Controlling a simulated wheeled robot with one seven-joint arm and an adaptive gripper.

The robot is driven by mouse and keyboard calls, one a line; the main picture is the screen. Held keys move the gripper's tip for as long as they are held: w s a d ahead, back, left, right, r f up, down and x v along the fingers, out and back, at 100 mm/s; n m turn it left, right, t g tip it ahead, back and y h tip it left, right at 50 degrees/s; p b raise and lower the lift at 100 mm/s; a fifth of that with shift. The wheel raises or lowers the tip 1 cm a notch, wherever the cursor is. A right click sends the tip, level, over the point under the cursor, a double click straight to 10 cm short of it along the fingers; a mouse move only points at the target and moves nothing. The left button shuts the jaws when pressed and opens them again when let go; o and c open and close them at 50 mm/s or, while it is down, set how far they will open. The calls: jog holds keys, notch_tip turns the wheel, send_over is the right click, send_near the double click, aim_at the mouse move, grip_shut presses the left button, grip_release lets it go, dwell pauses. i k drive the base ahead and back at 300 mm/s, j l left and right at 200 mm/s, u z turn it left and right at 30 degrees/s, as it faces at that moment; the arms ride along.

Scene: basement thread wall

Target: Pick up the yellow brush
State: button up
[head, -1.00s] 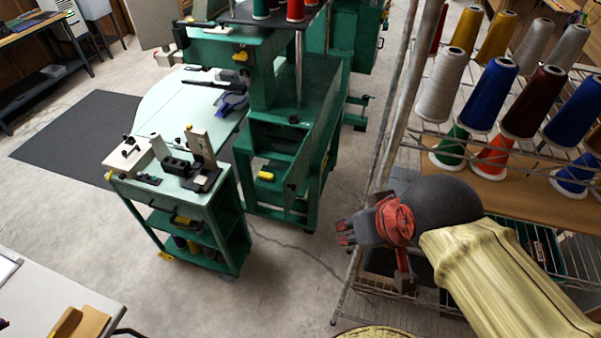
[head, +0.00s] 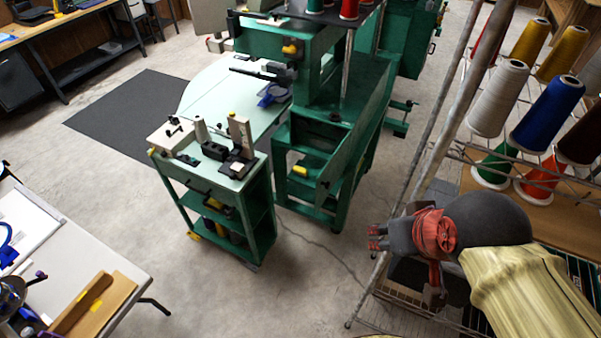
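I cannot make out a yellow brush for sure. Small yellow parts show on the green machine (head: 345,110), and a yellow patch shows on a wooden block or tray (head: 96,303) on the table at the lower left; they are too small to name. My gripper (head: 375,238), dark with red tips, is at the right over the floor, beside the wire thread rack. It points left, well away from both tables. No object shows at its tips. Its opening is too small in the picture to judge.
A green cart (head: 222,195) with a fixture on top stands at the centre. The wire rack (head: 440,150) with large thread cones is close on the right. A pale table (head: 60,260) fills the lower left. Floor (head: 220,300) between is clear.

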aim_at(297, 170)
jog(key=j, duration=0.45)
jog(key=i+j+u, duration=0.15)
jog(key=j, duration=0.35)
jog(key=i+j+u, duration=0.15)
jog(key=i, duration=0.2)
jog(key=i+j+u, duration=0.15)
jog(key=i, duration=0.25)
jog(key=i+l+u, duration=0.1)
jog(key=i+l, duration=0.6)
jog(key=l, duration=0.15)
jog(key=j+u, duration=0.05)
